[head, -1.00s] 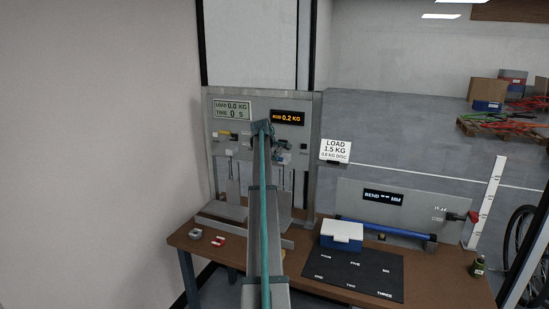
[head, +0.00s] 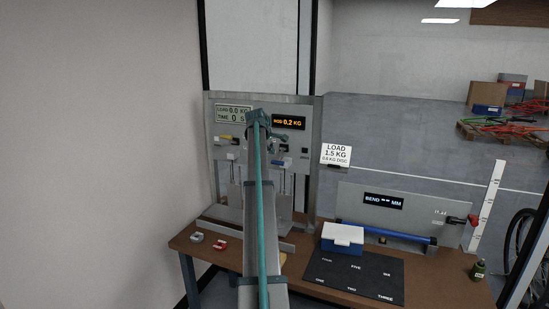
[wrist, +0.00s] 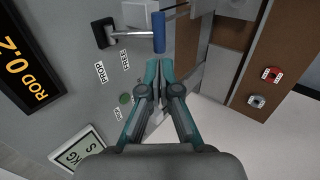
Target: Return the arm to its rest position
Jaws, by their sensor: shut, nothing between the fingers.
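My gripper (wrist: 158,70) shows in the wrist view with its two teal fingertips together and nothing between them. It is in the air in front of the grey panel of the test stand. A blue-handled lever (wrist: 158,32) on the panel is just beyond the fingertips; I cannot tell the exact gap. In the head view my arm (head: 259,210) reaches forward over the bench to the stand, and its own links mostly hide the gripper.
The panel's display (head: 289,122) reads ROD 0.2 KG. A wall stands close on the left.

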